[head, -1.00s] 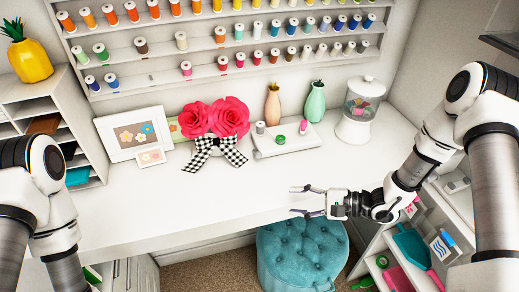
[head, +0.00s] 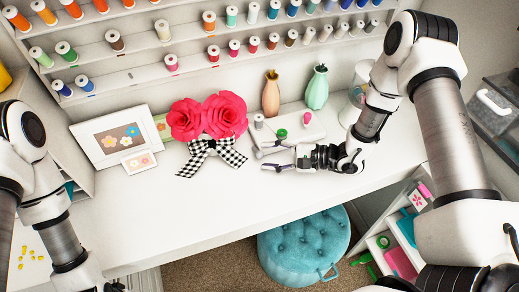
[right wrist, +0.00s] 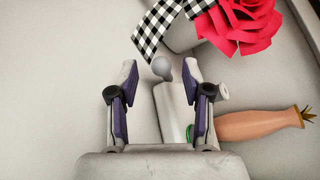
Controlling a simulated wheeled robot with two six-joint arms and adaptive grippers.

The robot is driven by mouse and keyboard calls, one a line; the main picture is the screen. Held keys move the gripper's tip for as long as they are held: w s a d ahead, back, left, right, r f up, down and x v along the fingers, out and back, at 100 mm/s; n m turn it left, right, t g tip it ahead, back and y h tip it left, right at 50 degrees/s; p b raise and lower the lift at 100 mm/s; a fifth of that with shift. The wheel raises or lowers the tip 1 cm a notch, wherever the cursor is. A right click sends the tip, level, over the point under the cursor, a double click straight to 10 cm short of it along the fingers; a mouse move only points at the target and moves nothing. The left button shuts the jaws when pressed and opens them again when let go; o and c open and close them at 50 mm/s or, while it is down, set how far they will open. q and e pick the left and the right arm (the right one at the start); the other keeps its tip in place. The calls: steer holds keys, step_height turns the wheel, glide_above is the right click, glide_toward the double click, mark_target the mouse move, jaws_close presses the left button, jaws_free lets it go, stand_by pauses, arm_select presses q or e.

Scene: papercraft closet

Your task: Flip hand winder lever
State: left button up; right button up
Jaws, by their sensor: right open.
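The white hand winder (head: 296,133) lies on the desk near the wall, with a grey spool (head: 258,121), a green piece (head: 281,134) and a pink piece (head: 307,118) on it. In the right wrist view, its pale body (right wrist: 172,115) reaches up between my fingers. A rounded grey knob (right wrist: 162,67) shows at its end, between the fingertips and apart from both. My right gripper (head: 263,160) is open at the winder's front left. It also shows in the right wrist view (right wrist: 160,72).
Red paper flowers (head: 208,116) with a checkered bow (head: 212,157) stand left of the gripper. An orange vase (head: 271,95) and a green vase (head: 317,90) stand behind the winder. The desk front (head: 190,215) is clear. A teal stool (head: 303,245) is below.

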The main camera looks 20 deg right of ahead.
mark_target(260, 153)
steer(key=x, duration=0.3)
steer(key=shift+w+a+f+p, duration=0.1)
steer(key=shift+w+f+p, duration=0.1)
steer(key=shift+w+p, duration=0.25)
steer(key=shift+s, duration=0.1)
steer(key=shift+s+r, duration=0.1)
steer(key=shift+s, duration=0.05)
steer(key=c, duration=0.3)
arm_select(q)
steer(key=shift+w+r, duration=0.2)
steer(key=shift+r, duration=0.3)
arm_select(e)
jaws_close()
